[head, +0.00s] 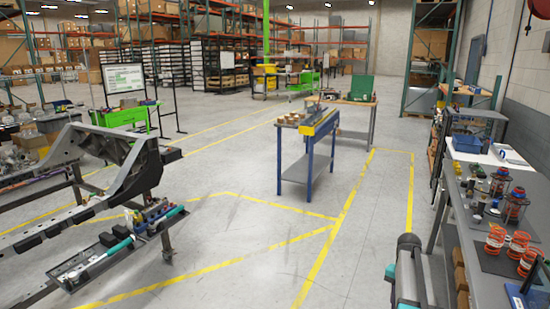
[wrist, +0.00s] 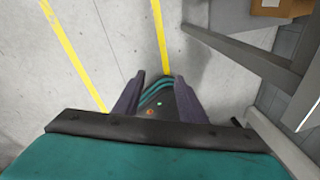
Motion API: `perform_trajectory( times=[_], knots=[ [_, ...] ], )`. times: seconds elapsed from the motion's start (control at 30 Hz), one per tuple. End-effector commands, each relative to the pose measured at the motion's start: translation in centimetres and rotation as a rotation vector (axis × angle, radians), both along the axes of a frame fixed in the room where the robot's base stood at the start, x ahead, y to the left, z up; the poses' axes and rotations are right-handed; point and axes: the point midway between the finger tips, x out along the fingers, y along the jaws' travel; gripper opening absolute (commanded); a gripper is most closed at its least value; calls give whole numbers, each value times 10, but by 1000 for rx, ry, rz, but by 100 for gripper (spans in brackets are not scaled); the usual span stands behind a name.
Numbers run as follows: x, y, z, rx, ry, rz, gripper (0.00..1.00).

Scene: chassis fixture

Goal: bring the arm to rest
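My arm (head: 408,270) shows at the bottom right of the head view, beside the long workbench on the right. Its gripper cannot be made out in that view. In the wrist view, my gripper (wrist: 160,77) points down over the grey floor. Its two dark fingers stand apart with nothing held between them. Behind the gap, lower down, is a dark part with teal stripes and a red dot, which looks like my own base.
A long workbench (head: 465,230) with orange springs (head: 495,240) runs along the right side. A chassis frame (head: 95,165) stands at left. A blue-legged table (head: 308,148) stands mid-floor. The yellow-lined floor (head: 270,215) between them is clear. Shelves line the back.

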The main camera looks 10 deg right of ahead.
Motion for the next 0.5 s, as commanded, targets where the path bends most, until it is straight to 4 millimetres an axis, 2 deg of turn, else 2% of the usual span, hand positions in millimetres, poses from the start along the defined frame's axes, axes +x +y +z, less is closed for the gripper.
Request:
perform_trajectory(
  times=[0.03, 0.1, 0.27, 0.5],
  knots=[
    [-3, 18, -17, 8, 17, 1, 37],
    [-6, 40, -37, 13, 37, -4, 37],
    [-18, 87, -81, 20, 80, -28, 37],
    [-47, 155, -142, 13, 150, -90, 37]
  ],
)
